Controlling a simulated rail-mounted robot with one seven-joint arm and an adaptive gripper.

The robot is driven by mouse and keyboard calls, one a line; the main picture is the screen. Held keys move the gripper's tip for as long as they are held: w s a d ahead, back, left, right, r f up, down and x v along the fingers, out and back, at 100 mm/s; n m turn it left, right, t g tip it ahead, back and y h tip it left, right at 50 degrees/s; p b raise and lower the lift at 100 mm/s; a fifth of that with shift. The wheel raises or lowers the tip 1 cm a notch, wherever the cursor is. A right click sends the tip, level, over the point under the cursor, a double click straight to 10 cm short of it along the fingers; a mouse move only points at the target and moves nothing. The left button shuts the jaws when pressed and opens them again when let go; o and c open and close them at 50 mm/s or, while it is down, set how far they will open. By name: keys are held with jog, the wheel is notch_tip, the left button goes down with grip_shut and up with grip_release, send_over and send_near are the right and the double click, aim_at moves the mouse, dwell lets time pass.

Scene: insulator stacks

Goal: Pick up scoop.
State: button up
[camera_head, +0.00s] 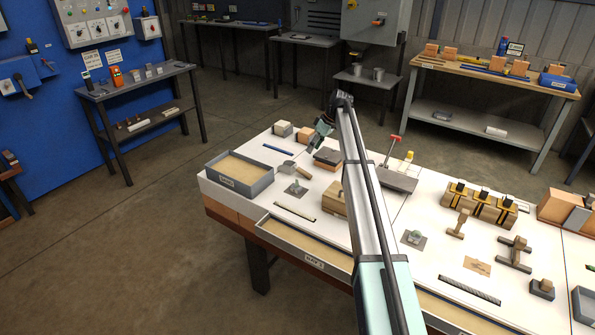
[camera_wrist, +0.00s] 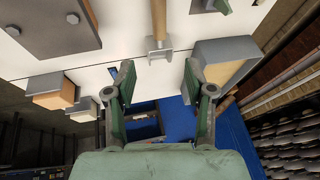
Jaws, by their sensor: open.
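A small tool with a round grey head and a handle, which looks like the scoop (camera_head: 287,167), lies on the white bench top between a grey tray and a brown block. In the wrist view, a wooden handle with a grey metal end (camera_wrist: 160,50) lies beyond the fingertips, roughly centred between them; it looks like the same scoop. My gripper (camera_head: 314,146) is above the bench, behind and to the right of the scoop in the head view. In the wrist view my gripper (camera_wrist: 157,75) has its fingers spread, with nothing between them.
The grey tray (camera_head: 266,186) stands left of the scoop. The brown block with a dark top (camera_head: 327,158) is to its right, and small capped blocks (camera_head: 283,128) stand at the back. A red-handled grey pan (camera_head: 398,180) lies farther right.

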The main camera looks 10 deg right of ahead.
aim_at(301, 169)
jog(key=p+x, duration=0.3)
jog(key=x, duration=1)
jog(key=shift+d+r, duration=0.1)
grip_shut()
